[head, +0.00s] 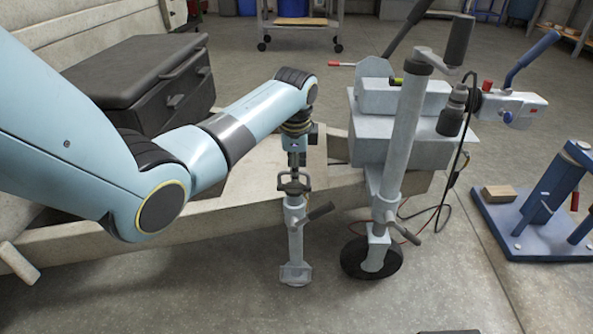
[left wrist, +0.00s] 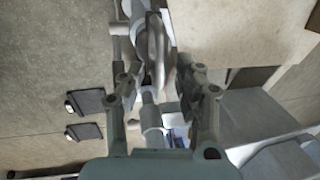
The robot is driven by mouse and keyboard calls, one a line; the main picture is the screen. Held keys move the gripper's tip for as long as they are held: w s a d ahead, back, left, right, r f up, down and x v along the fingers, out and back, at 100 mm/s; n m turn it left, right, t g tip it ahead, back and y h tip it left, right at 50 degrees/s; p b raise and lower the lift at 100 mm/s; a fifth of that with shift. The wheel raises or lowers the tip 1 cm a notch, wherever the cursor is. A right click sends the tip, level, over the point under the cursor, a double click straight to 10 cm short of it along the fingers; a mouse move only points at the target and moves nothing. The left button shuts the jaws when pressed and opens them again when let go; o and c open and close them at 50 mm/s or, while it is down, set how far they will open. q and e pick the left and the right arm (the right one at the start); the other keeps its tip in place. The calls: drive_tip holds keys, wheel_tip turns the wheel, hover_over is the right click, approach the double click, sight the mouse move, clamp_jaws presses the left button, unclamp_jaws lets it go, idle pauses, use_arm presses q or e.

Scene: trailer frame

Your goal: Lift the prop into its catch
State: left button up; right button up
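The prop (head: 296,235) is a short grey metal leg with a side handle and a flat foot plate. In the head view it stands upright beside the trailer beam, its foot at or close to the floor. My left gripper (head: 293,181) is at the top of the prop, pointing down. In the left wrist view the gripper (left wrist: 160,82) has its fingers apart, one on each side of the prop's upper part (left wrist: 152,112). Whether the pads touch it is unclear. I cannot make out the catch; my gripper and arm cover the prop's top. My right gripper is not in view.
A jockey wheel (head: 372,259) on a grey post (head: 402,140) stands right of the prop. The trailer beam (head: 190,228) runs behind the prop. A dark toolbox (head: 135,75) sits at left, a blue stand (head: 540,215) at right. The floor in front is mostly clear.

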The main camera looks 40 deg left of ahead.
use_arm(q)
clamp_jaws()
idle(0.5)
drive_tip(key=shift+r, duration=0.1)
